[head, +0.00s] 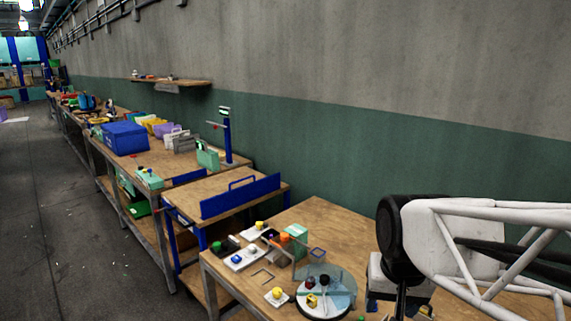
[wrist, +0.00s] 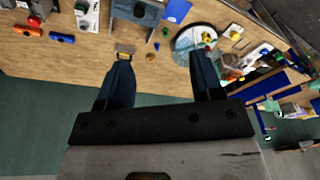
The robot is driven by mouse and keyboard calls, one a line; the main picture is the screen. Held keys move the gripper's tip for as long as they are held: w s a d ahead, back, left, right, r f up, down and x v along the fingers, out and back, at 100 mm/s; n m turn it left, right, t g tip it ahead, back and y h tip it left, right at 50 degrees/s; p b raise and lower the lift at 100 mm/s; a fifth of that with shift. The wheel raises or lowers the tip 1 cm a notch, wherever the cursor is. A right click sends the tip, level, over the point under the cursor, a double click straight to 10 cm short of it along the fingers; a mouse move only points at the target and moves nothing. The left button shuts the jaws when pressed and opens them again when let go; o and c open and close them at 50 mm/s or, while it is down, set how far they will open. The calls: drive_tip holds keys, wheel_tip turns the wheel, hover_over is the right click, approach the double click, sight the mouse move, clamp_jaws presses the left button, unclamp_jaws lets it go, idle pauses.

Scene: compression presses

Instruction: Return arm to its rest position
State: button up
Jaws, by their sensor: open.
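My white-framed arm (head: 500,230) comes in from the right in the head view, over the right end of the table. There the gripper itself is mostly hidden behind the black joint (head: 395,245).
A round glass-topped stand (head: 325,302) with small coloured parts is left of my arm; it also shows in the wrist view (wrist: 185,45). An orange cylinder (wrist: 27,30) and a blue cylinder (wrist: 62,38) lie on the table. The wall (head: 470,180) runs behind the benches.

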drive_tip(key=s+n, duration=0.2)
drive_tip(key=s, duration=0.4)
drive_tip(key=shift+s+d+f, duration=0.2)
drive_tip(key=shift+s+d, duration=0.05)
drive_tip(key=shift+s, duration=0.15)
drive_tip(key=shift+w, duration=0.1)
idle(1.4)
